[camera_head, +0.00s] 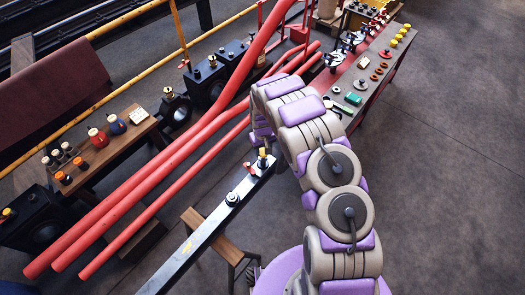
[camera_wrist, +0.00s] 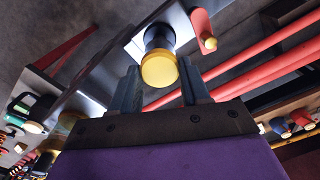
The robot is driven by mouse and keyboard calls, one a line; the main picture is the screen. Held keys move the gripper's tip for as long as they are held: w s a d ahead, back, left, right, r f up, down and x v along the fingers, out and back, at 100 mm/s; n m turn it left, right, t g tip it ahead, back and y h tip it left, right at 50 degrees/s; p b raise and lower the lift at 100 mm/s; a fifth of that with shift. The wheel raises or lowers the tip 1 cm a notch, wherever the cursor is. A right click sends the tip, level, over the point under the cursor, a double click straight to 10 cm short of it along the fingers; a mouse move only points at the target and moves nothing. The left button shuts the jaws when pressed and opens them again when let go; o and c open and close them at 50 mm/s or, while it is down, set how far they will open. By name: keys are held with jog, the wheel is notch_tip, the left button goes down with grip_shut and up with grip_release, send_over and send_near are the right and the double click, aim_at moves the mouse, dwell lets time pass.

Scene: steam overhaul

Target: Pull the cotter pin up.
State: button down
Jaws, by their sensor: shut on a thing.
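The black pin with a round yellow head (camera_wrist: 158,68), which I take to be the cotter pin, stands at a pale metal fitting on the dark beam. It also shows in the head view (camera_head: 263,158), near the end of my arm. My gripper (camera_wrist: 160,82) has one finger on each side of the yellow head and is shut on it. The lower part of the pin is dark, and I cannot tell how far it sits in the beam. A red piece with a small yellow ball (camera_wrist: 205,35) is beside it on the beam.
The long dark beam (camera_head: 205,233) runs to the lower left over a wooden trestle (camera_head: 212,230). Thick red pipes (camera_head: 150,160) run alongside. A side table (camera_head: 105,150) with small parts is at left, and a long bench (camera_head: 375,75) with parts at upper right. The right-hand floor is clear.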

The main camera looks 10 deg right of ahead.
jog(key=shift+r, duration=0.65)
jog(key=shift+w+f, duration=0.1)
jog(key=c, duration=0.7)
grip_release()
jog(key=shift+c, duration=0.2)
jog(key=shift+o, duration=1.1)
notch_tip(320, 180, up, 17)
jog(key=p, duration=0.1)
